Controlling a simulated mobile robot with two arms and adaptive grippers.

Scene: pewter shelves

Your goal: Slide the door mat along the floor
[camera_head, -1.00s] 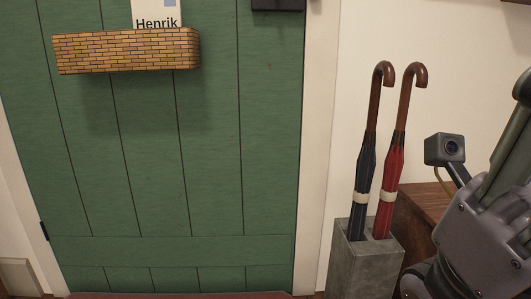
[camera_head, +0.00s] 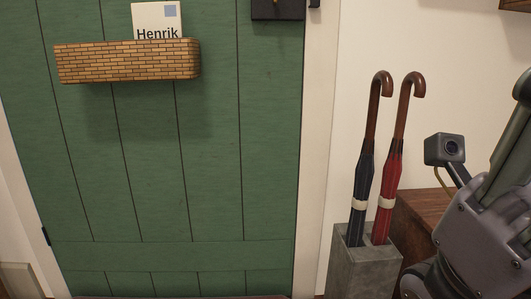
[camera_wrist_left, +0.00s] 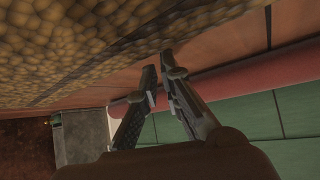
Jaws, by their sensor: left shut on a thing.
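The door mat (camera_wrist_left: 90,35) fills the upper left of the left wrist view as a brown, pebbly-textured sheet with a dark stripe near its edge. My left gripper (camera_wrist_left: 158,62) is shut on the mat's near edge; its fingertips meet there, and the exact grip is partly hidden. In the head view neither the mat nor my left gripper shows. My right arm stands at the right of the head view, but its gripper is out of view.
A green door (camera_head: 180,190) carries a brick-patterned basket (camera_head: 128,64) with a card. A grey stand (camera_head: 362,270) holds two umbrellas (camera_head: 378,165) right of the door. A red strip (camera_wrist_left: 240,72) runs along the door's foot. Reddish floor (camera_wrist_left: 225,75) shows beside the mat.

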